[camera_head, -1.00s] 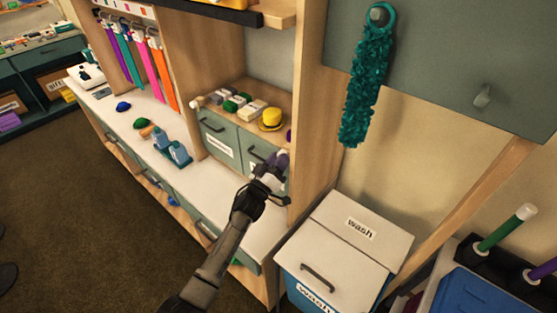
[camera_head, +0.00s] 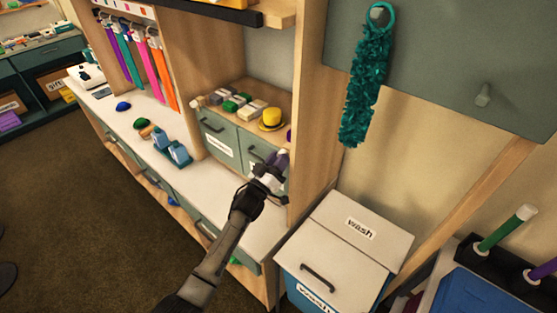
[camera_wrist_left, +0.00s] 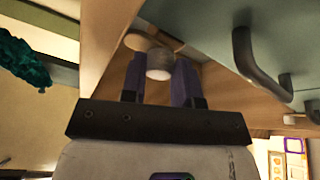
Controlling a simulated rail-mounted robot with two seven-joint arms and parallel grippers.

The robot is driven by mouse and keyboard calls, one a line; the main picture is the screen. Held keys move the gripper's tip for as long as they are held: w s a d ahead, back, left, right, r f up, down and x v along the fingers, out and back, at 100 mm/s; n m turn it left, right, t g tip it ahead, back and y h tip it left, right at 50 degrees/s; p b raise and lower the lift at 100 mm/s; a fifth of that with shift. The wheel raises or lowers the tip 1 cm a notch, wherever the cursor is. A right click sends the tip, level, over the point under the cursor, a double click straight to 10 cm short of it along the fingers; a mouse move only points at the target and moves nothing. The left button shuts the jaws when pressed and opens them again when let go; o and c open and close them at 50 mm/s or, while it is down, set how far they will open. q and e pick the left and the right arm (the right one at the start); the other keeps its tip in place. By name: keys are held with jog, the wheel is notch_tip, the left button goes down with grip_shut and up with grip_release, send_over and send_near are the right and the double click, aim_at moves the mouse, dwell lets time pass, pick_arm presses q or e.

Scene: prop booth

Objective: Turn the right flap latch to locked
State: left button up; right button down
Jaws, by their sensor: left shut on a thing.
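My left gripper (camera_head: 275,160) is at the upper right corner of the grey-green right flap (camera_head: 255,153). In the left wrist view its two purple fingers (camera_wrist_left: 159,80) are shut on the white round knob (camera_wrist_left: 159,63) of the right flap latch. The latch's pale wooden arm (camera_wrist_left: 150,40) shows behind the knob, beside the wooden upright. The right flap (camera_wrist_left: 210,35) and its dark bar handle (camera_wrist_left: 258,62) show to the right. In the head view the gripper covers the latch. My right gripper is not in view.
The left flap (camera_head: 219,140) is beside the right one. A yellow hat (camera_head: 271,119) and small boxes stand on the shelf above. The wooden upright (camera_head: 318,130) is close on the right. A wash bin (camera_head: 350,235) stands at lower right. Bottles (camera_head: 172,150) stand on the counter.

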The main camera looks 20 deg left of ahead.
pick_arm(q)
jog(key=shift+w+a+r+m+g+h+p, duration=0.25)
jog(key=shift+m+g+h, duration=0.85)
jog(key=shift+m, duration=2.65)
jog(key=shift+s+f+m+g+h+p, duration=0.2)
jog(key=shift+m+g+h, duration=0.9)
jog(key=shift+m, duration=2.6)
jog(key=shift+w+a+r+m+g+h+p, duration=0.35)
jog(key=shift+m+g+h, duration=0.75)
jog(key=shift+m, duration=2.65)
jog(key=shift+s+d+f, duration=0.1)
jog(key=shift+s+d, duration=0.1)
jog(key=shift+s, duration=0.1)
jog(key=o, duration=0.6)
jog(key=shift+o, duration=0.2)
